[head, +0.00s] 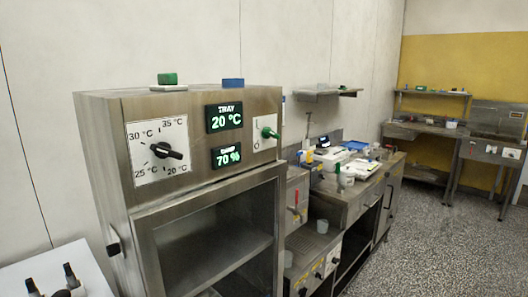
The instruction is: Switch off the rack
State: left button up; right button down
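The rack (104,150) is a steel cabinet close in front of me, with an open compartment below its control panel. A green switch handle (269,133) sticks out of a white plate at the panel's right end; its marks are too small to read surely. Two lit displays sit left of it: the tray display (225,118) reads 20 °C and the lower display (227,156) reads 70 %. A black dial (163,151) on a white scale from 20 to 35 °C is at the panel's left. Neither of my grippers shows.
A green block (167,79) and a blue block (233,83) lie on the rack's top. A white surface with black upright pieces (70,276) is at bottom left. Right of the rack stands a cluttered steel counter (352,207). The speckled floor (445,245) at right is clear.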

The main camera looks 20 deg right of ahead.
aim_at(266, 133)
jog(key=l+z, duration=0.2)
jog(key=l, duration=0.5)
jog(key=l+z, duration=0.2)
jog(key=l, duration=0.5)
jog(key=i+l+z, duration=0.2)
jog(key=l, duration=0.5)
jog(key=k+l, duration=0.05)
jog(key=k, duration=0.05)
